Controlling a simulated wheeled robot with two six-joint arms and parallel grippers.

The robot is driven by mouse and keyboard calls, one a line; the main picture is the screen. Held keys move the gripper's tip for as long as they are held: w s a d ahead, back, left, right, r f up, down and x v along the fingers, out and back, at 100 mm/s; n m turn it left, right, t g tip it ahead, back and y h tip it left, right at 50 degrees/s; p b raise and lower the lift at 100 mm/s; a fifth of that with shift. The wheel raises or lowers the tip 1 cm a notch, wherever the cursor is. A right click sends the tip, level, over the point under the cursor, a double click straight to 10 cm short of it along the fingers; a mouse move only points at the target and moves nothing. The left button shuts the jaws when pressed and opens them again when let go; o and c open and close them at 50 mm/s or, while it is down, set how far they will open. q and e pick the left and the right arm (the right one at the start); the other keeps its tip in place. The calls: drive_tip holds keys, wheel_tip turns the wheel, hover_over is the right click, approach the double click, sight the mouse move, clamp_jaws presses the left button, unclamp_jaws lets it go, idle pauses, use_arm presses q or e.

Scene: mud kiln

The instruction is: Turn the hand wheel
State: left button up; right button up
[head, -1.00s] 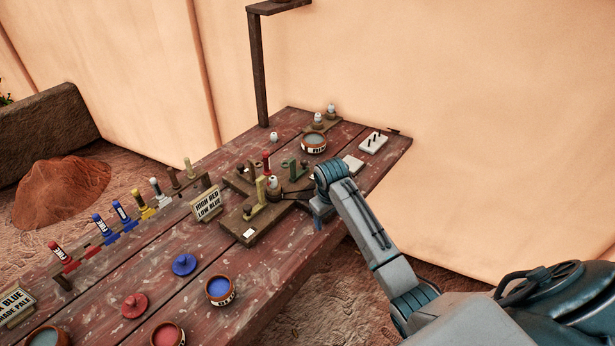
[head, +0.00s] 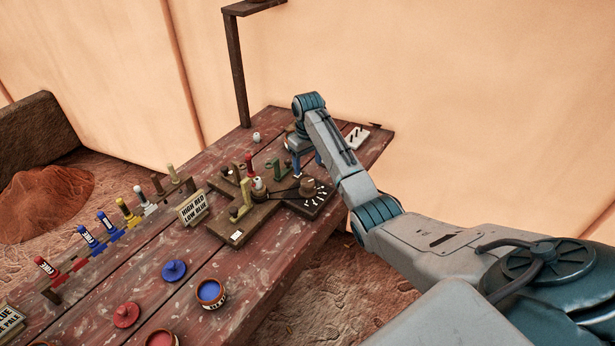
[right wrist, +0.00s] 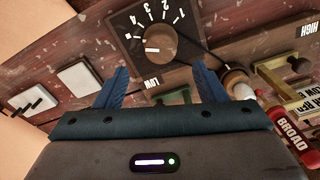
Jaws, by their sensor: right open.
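A dark board (head: 318,206) carries a round dark wheel or knob (head: 307,186) ringed by white marks, at the right of the wooden fixture. In the right wrist view the wheel (right wrist: 157,40) shows with numbers around it and a LOW label. My right gripper (head: 306,166) is open and empty, just beyond the wheel in the head view. In the right wrist view its blue fingers (right wrist: 160,80) are spread, with the wheel ahead of them and apart from them. My left gripper is not in view.
A dark cord joins the wheel's board to a fixture (head: 240,222) with upright coloured parts. A HIGH RED LOW BLUE sign (head: 192,208), a rack of tubes, a blue lid (head: 174,270) and paint pots stand leftward. A white pegged plate (head: 357,136) lies at the back right.

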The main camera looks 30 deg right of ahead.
sight(308, 182)
wheel_tip(308, 182, down, 7)
drive_tip(key=shift+f+p, duration=0.15)
drive_tip(key=shift+p, duration=0.5)
drive_tip(key=c, duration=1)
